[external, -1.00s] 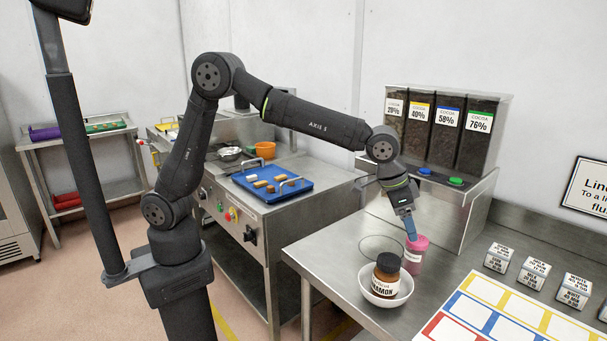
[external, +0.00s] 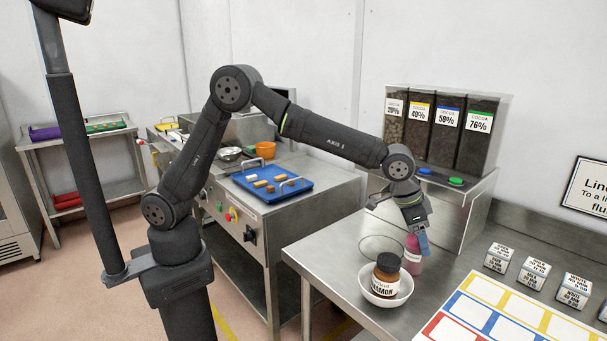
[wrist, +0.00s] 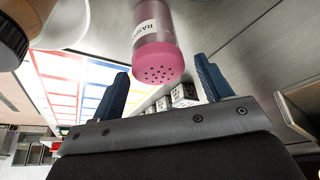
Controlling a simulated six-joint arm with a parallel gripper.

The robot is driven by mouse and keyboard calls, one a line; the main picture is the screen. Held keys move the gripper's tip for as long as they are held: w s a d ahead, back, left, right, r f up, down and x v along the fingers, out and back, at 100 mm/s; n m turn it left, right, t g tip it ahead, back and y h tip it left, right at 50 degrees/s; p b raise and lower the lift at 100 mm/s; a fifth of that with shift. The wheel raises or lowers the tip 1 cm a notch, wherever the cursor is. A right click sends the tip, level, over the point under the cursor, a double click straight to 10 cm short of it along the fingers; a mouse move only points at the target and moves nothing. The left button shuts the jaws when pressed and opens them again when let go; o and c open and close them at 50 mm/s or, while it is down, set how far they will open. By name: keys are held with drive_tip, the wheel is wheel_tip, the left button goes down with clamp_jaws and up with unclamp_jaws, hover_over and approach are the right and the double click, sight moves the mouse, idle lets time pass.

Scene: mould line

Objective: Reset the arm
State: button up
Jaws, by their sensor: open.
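My gripper (external: 421,243) is open at the pink-capped shaker (external: 411,262) on the steel bench, partly covering it in the external view. In the wrist view, the blue fingers of my gripper (wrist: 162,75) stand apart. The shaker's perforated pink cap (wrist: 158,64) shows in the gap between and beyond the fingertips; whether they touch it I cannot tell. Part of its label reads "RASP". The shaker stands upright.
A brown cinnamon jar (external: 386,275) sits in a white bowl (external: 372,298) just left of the shaker. A clear round dish (external: 381,246) lies behind. Cocoa dispensers (external: 447,130) stand at the back. Labelled blocks (external: 533,272) and a coloured grid (external: 510,312) lie right.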

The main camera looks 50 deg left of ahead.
wheel_tip(320, 180, up, 6)
drive_tip(key=shift+f, duration=0.1)
drive_tip(key=s+a+m, duration=0.1)
drive_tip(key=s+a, duration=0.4)
drive_tip(key=a, duration=0.3)
drive_tip(key=s+a+m, duration=0.1)
drive_tip(key=s+a, duration=0.4)
drive_tip(key=a, duration=0.4)
drive_tip(key=shift+h, duration=0.3)
drive_tip(key=shift+w+a+f, duration=0.85)
drive_tip(key=shift+w+f, duration=0.5)
drive_tip(key=shift+w, duration=0.3)
drive_tip(key=shift+w+a+f, duration=0.8)
drive_tip(key=shift+w+f, duration=0.5)
drive_tip(key=shift+w, duration=0.35)
drive_tip(key=shift+w+a+f, duration=0.85)
drive_tip(key=shift+w+f, duration=0.5)
drive_tip(key=shift+w, duration=0.3)
